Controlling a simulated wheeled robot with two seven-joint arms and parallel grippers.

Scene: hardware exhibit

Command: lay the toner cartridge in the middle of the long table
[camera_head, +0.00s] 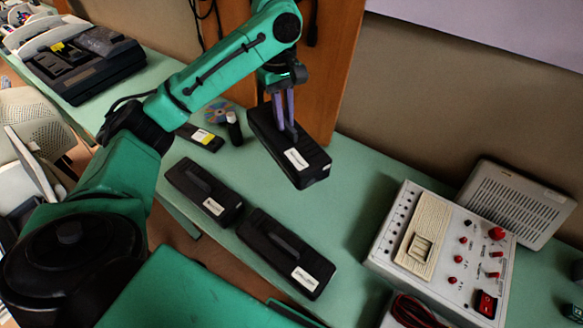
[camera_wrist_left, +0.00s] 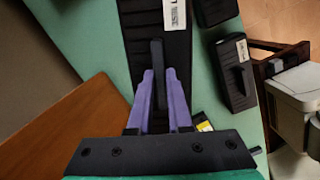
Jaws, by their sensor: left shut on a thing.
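My left gripper (camera_head: 286,122) is shut on the raised handle of a black toner cartridge (camera_head: 304,161) with a white label. The cartridge looks lifted over the back part of the green long table (camera_head: 344,205), though the gap beneath it is hard to see. In the left wrist view its black body (camera_wrist_left: 158,47) lies under the purple fingers (camera_wrist_left: 158,85), with the handle between them. Two similar black cartridges with white labels lie on the table nearer me, a left one (camera_head: 196,185) and a right one (camera_head: 280,250). My right gripper is out of view.
A control panel box (camera_head: 425,245) with red knobs and a grey vented case (camera_head: 515,205) stand on the right. A small dark bottle (camera_head: 234,130), a disc (camera_head: 219,110) and a flat black item (camera_head: 200,138) lie left of the held cartridge. Green tabletop is bare right of the cartridges.

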